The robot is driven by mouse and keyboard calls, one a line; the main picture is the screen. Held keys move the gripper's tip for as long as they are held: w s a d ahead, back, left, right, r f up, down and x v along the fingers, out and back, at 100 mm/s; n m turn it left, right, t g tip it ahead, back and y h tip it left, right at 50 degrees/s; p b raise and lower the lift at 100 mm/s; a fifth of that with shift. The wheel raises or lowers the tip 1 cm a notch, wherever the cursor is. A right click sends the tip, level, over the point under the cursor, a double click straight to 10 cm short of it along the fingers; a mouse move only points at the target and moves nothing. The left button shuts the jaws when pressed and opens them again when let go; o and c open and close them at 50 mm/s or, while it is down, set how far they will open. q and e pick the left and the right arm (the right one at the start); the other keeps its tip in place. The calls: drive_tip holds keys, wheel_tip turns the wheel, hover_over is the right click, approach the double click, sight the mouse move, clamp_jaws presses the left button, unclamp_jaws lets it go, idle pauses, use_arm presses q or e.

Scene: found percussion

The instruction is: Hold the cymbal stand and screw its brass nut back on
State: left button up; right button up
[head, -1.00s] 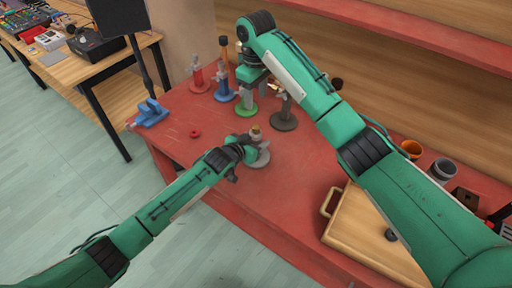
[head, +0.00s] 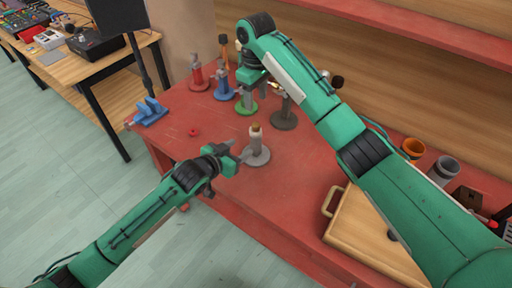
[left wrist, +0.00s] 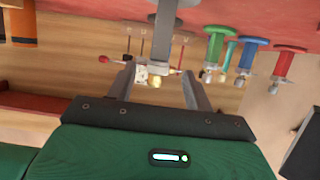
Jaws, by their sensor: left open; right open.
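A grey stand (head: 257,153) is upright on the red table, with a pale and brass-coloured top (head: 255,130). In the left wrist view the picture is inverted, and the grey post (left wrist: 166,22) hangs down with a brass piece (left wrist: 155,82) at its end. My left gripper (head: 238,160) is open just left of the stand. In the left wrist view the post lies between the two spread fingers (left wrist: 158,88), beyond their reach. My right gripper (head: 262,86) is open near the back stands, and its fingers are partly hidden by my arm.
Red (head: 198,76), blue (head: 223,90), green (head: 246,104) and dark grey (head: 284,118) stands are at the back. A small red ring (head: 194,132) and a blue clamp (head: 150,112) lie left. A wooden board (head: 365,235) and cups (head: 412,149) are right.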

use_arm(q)
drive_tip(key=shift+v, duration=1.8)
